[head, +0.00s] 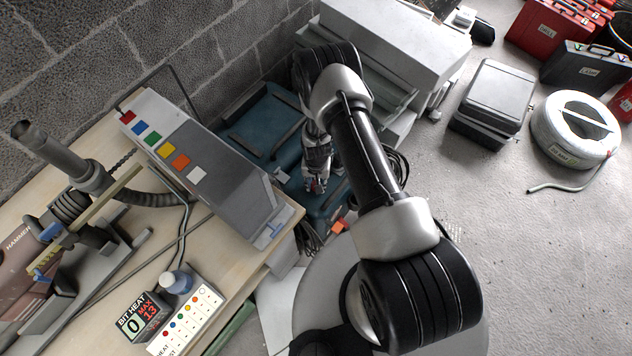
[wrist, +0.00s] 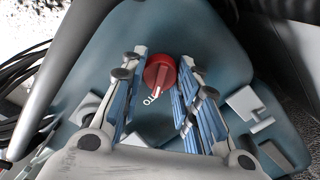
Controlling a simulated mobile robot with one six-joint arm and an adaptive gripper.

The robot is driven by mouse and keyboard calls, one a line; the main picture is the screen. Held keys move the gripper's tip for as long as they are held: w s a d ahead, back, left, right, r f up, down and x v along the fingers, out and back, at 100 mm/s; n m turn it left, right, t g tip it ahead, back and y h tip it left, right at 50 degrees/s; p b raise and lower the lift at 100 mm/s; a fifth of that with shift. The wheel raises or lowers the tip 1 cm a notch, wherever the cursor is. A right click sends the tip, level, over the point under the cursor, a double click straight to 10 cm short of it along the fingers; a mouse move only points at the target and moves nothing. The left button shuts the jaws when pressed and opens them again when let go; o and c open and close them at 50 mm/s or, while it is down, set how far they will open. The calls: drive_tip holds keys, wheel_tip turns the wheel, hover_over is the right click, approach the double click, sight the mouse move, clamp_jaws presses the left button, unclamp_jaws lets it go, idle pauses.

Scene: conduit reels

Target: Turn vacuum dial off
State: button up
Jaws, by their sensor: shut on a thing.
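In the head view my gripper (head: 317,180) reaches down to the vacuum's right side. The dial cannot be made out clearly there.
A workbench (head: 235,262) with a grey box of coloured squares (head: 205,160) stands left of my arm. White stacked units (head: 400,40) stand behind. Dark cables (wrist: 25,95) lie left in the wrist view. A conduit reel (head: 548,128) lies on open floor at right.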

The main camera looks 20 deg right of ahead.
drive_tip(key=c, duration=0.4)
drive_tip(key=shift+n, duration=0.3)
drive_tip(key=n+b, duration=0.1)
drive_tip(key=n, duration=1)
drive_tip(key=shift+n, duration=0.3)
idle(0.4)
drive_tip(key=o, duration=1.1)
